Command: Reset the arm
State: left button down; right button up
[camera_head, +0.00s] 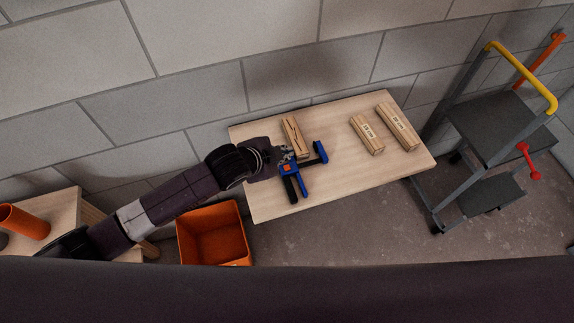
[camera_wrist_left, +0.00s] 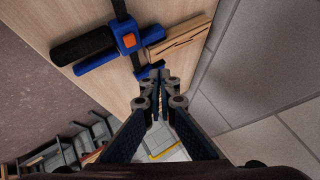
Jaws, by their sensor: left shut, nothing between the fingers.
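My left gripper (camera_head: 287,153) is over the left part of the wooden table (camera_head: 340,178), beside a blue and black clamp (camera_head: 303,168). The gripper is shut with nothing between its fingers. In the left wrist view, the gripper (camera_wrist_left: 158,85) points past the clamp (camera_wrist_left: 126,40), and I cannot tell whether they touch. A wooden batten (camera_head: 294,137) with dark lines lies just behind the clamp; it also shows in the left wrist view (camera_wrist_left: 180,38). My right gripper is not in view.
Two labelled wooden blocks, a shorter one (camera_head: 367,135) and a longer one (camera_head: 398,127), lie on the table's right. An orange bin (camera_head: 214,236) stands below the table's left end. A grey cart (camera_head: 490,130) with a yellow handle stands right. A block wall runs behind.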

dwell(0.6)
pick_arm(q)
jog(key=s+a+n+g+y, duration=0.25)
jog(key=s+a+n, duration=0.45)
jog(key=s+a, duration=0.45)
jog(key=s+a+n+g+y, duration=0.25)
jog(key=s+a+n, duration=0.55)
jog(key=s, duration=0.6)
notch_tip(320, 180, down, 32)
jog(key=s+m+b, duration=0.1)
jog(key=b, duration=0.6)
jog(key=s+a+f+b, duration=0.1)
jog(key=s+f+b, duration=0.2)
jog(key=s+f, duration=0.6)
jog(key=s+a+f+g+b, duration=0.1)
jog(key=s+f+b, duration=0.3)
jog(key=s+f, duration=0.4)
notch_tip(320, 180, down, 8)
jog(key=shift+s+a+r, duration=0.25)
jog(key=shift+s+a, duration=0.15)
jog(key=shift+a, duration=0.4)
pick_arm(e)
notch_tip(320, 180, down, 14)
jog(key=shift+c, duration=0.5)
